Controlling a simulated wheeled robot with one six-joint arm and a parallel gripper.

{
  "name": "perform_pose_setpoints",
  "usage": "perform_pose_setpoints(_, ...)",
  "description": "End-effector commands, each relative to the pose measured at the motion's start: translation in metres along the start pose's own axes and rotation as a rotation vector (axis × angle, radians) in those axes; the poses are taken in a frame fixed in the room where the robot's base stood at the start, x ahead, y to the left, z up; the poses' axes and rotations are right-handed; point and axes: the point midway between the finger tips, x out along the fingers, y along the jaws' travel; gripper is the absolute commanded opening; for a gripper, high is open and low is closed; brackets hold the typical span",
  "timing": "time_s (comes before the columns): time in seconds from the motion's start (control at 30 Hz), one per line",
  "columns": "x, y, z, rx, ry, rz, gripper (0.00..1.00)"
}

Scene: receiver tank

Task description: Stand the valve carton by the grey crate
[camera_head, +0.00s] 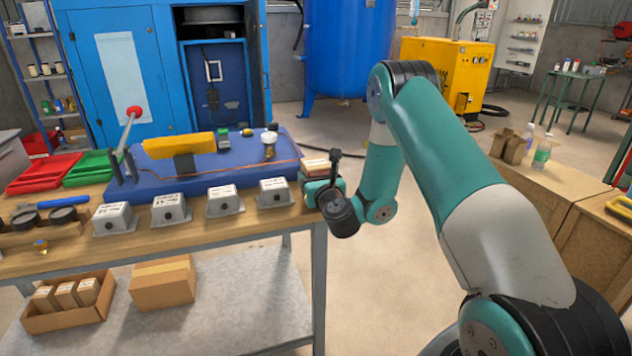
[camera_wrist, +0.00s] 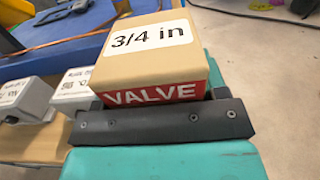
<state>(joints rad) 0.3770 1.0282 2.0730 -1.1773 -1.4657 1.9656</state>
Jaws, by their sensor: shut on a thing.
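The valve carton (camera_wrist: 150,60) is a tan box with a white "3/4 in" label and a red "VALVE" band, filling the middle of the wrist view. My gripper (camera_head: 322,184) is shut on it at the right end of the workbench. In the head view the carton (camera_head: 315,165) is small and partly hidden by my gripper. I cannot tell whether it touches the bench. A grey box-like thing (camera_head: 12,152) is cut off at the left edge of the head view; I cannot tell whether it is the grey crate.
Several grey labelled boxes (camera_head: 225,202) line the bench's front (camera_head: 180,240). Behind them is a blue mat (camera_head: 215,172) with a yellow block (camera_head: 180,146). Red (camera_head: 45,172) and green (camera_head: 88,169) trays lie left. Cartons stand on the lower shelf (camera_head: 255,298).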

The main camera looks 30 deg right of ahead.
Motion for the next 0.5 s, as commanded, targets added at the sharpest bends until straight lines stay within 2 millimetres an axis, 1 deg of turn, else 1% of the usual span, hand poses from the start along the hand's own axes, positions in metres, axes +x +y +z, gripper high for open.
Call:
perform_pose_setpoints(0.27,0.0,-0.002,0.004,0.001,-0.002,-0.003,0.23)
perform_pose_setpoints(0.37,0.0,-0.002,0.01,0.002,-0.002,-0.003,0.23)
perform_pose_setpoints(0.5,0.0,-0.002,0.025,0.001,-0.002,-0.003,0.23)
